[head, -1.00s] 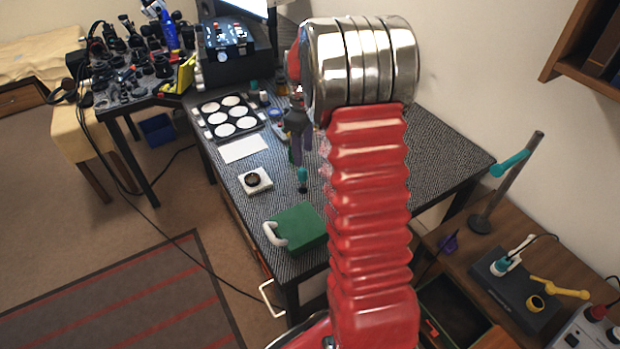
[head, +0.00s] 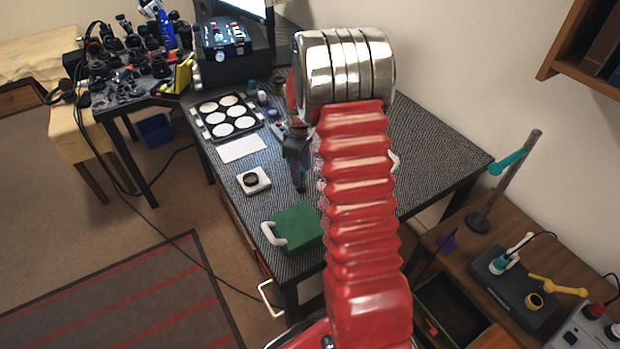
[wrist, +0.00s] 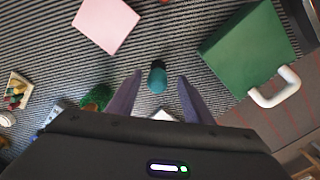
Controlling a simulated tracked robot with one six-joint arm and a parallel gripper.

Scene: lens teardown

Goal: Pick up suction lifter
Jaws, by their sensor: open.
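The suction lifter appears to be the small teal piece with a dark end (wrist: 157,77) in the wrist view. It stands out against the striped mat, between the two fingertips. My gripper (wrist: 160,80) is open, with one purple-grey finger on each side of it and visible gaps. In the head view my gripper (head: 301,186) points down over the bench, between the white lens pad and my red arm. The lifter cannot be made out there, hidden by the gripper.
A green box with a white handle (head: 297,229) stands close by; it also shows in the wrist view (wrist: 248,50). A white pad with a dark ring (head: 254,181) lies left of the gripper. A pink square (wrist: 106,22) lies near. A tray of white discs (head: 228,116) is farther back.

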